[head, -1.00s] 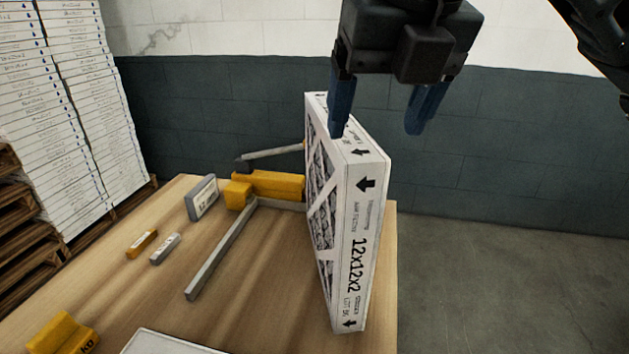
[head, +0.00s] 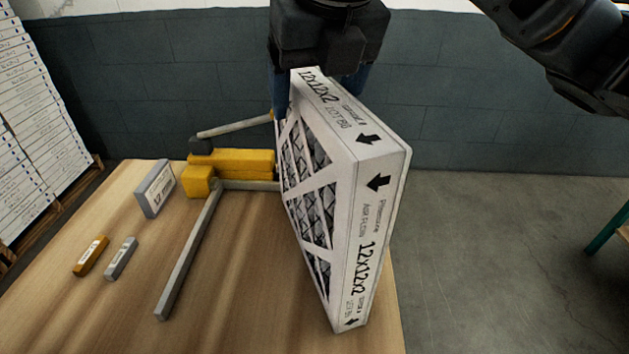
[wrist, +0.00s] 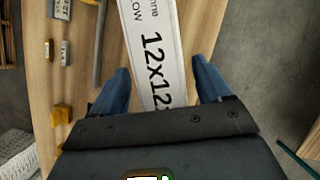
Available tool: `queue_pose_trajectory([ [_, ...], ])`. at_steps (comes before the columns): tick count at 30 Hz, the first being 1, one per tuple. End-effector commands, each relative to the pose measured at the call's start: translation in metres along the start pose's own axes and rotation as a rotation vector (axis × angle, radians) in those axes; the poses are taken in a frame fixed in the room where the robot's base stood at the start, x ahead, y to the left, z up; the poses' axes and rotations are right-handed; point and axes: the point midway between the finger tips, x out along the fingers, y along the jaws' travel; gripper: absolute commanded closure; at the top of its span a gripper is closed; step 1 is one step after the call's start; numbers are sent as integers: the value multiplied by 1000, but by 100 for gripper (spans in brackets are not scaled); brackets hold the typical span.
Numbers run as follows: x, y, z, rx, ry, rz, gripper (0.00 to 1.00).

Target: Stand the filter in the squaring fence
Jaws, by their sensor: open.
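The filter (head: 325,200) is a white boxed panel with a lattice face and "12x12x2" printing. It stands on edge on the table's right side, to the right of the squaring fence. The fence has grey bars (head: 190,250) meeting at a corner beside a yellow block (head: 235,163). The filter partly hides the right end of that corner. My gripper (head: 318,92) is open at the far end of the filter's top; its right finger is partly hidden behind the filter. In the wrist view, the blue fingers lie apart on either side of the printed filter edge (wrist: 158,45), with gaps showing.
A grey labelled block (head: 155,189) stands left of the fence. A small orange bar (head: 90,256) and a small grey bar (head: 121,259) lie at the left. The table (head: 235,310) is clear in front. White stacked boxes (head: 38,120) stand at the far left, off the table.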

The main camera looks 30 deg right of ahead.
Motion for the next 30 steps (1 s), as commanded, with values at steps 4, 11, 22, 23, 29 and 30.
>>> queue_pose_trajectory([
  [4, 15, 0, 0, 1, 0, 0, 22],
  [11, 18, 1, 0, 0, -1, 1, 22],
  [22, 20, 1, -1, 0, -1, 1, 22],
  [23, 21, 1, -1, 0, -1, 1, 22],
  [29, 23, 1, -2, -1, -1, 0, 22],
  [30, 23, 1, -2, -1, -1, 0, 22],
])
